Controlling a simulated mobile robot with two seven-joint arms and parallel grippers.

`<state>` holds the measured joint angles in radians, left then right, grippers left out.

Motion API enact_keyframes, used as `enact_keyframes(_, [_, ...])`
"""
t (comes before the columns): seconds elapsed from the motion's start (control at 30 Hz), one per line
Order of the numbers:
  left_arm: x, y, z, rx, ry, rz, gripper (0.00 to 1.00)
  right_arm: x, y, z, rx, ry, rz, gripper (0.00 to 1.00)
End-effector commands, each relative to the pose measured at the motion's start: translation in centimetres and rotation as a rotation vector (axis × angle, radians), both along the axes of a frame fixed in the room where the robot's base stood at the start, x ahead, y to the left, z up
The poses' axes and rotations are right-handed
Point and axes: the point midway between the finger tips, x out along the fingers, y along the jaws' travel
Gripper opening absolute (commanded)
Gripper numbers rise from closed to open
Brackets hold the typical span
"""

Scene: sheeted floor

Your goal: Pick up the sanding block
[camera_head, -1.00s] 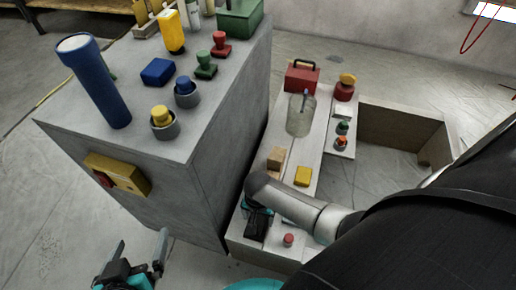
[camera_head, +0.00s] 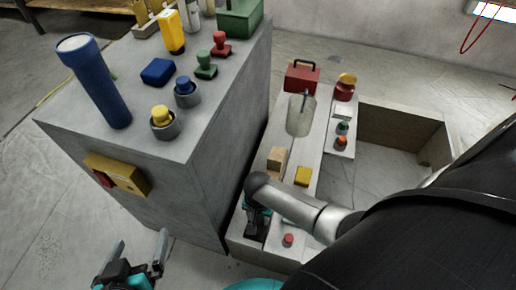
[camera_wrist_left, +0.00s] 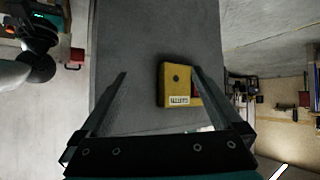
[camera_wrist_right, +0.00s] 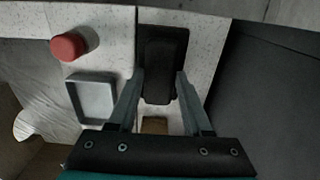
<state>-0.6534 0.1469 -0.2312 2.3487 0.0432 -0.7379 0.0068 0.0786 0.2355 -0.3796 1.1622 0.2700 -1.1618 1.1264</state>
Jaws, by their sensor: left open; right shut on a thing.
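A black block with rounded edges, which I take for the sanding block (camera_wrist_right: 158,60), is between the fingers of my right gripper (camera_wrist_right: 160,76) in the right wrist view. The fingers are shut on its sides. A flat black rectangle (camera_wrist_right: 179,42) shows just behind it; I cannot tell whether the block is clear of it. In the head view my right gripper (camera_head: 257,222) points down over the near end of the low bench, and the arm hides most of the block. My left gripper (camera_head: 139,250) is open and empty, beside the grey cabinet's near side.
The grey cabinet (camera_head: 215,150) stands left of the low bench (camera_head: 300,150). A yellow switch box (camera_head: 117,174) is on the cabinet's side. On the bench are a wooden block (camera_head: 276,158), a yellow block (camera_head: 302,175), a clear container (camera_head: 300,115) and a red knob (camera_head: 288,240).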

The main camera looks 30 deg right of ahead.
Motion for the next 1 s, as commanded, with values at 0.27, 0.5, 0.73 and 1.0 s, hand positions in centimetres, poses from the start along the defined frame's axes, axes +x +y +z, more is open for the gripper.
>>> enact_keyframes(0.27, [-0.1,0.1,-0.1,0.003,0.004,0.0,1.0,0.0,0.0,0.0,0.0,0.0,0.0,0.0])
enact_keyframes(0.5, [-0.2,0.4,-0.1,0.017,0.031,0.004,1.0,0.0,0.0,0.3,0.0,0.0,0.0,0.0])
enact_keyframes(0.73, [-0.8,1.6,-0.1,0.062,0.116,0.016,1.0,0.0,0.0,1.2,0.001,-0.001,0.0,0.0])
enact_keyframes(1.0, [-2.6,3.9,0.2,0.139,0.283,0.046,1.0,0.0,0.0,2.7,0.001,-0.001,0.0,0.0])
